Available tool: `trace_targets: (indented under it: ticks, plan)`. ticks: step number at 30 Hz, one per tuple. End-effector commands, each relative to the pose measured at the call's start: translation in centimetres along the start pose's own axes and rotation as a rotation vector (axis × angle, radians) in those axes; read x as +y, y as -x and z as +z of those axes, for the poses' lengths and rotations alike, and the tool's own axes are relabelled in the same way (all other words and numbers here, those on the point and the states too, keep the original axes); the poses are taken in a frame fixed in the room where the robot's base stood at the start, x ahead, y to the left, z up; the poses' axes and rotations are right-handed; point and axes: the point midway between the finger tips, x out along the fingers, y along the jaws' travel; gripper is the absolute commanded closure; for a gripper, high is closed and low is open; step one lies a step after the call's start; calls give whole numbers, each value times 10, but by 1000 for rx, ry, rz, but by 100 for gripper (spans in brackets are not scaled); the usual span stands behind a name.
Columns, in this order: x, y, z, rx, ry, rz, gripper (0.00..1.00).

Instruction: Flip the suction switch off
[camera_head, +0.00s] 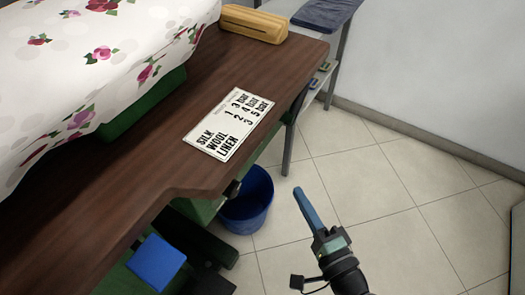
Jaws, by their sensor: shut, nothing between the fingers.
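My gripper (299,192) is at the lower middle right, over the tiled floor in the picture. Its blue fingers are together with nothing between them, and they point up and slightly left. A small dark box (232,188) sits under the front edge of the wooden board. Another small light fitting (325,66) shows at the far end of that edge. I cannot tell which of these, if either, is the suction switch, and no switch position can be read. The gripper is apart from both.
The brown board (165,185) carries a label card (229,124), a wooden block (253,24) and a flowered cloth (85,75). A blue bucket (248,203) stands on the floor beside it. A blue pedal-like pad (156,262) is at lower left.

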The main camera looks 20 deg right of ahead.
Motion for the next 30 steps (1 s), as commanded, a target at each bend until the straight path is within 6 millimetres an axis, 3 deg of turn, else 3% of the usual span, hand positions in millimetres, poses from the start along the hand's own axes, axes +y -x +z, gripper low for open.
trace_targets:
  ticks: [8, 20, 24, 30]
  plan:
    - [0, -22, 0, -3, 3, -3, 100]
    - [0, -105, 1, -4, 3, -3, 100]
    - [0, -118, 18, -3, 2, -1, 100]
    - [-1, -128, 28, -2, 2, -1, 100]
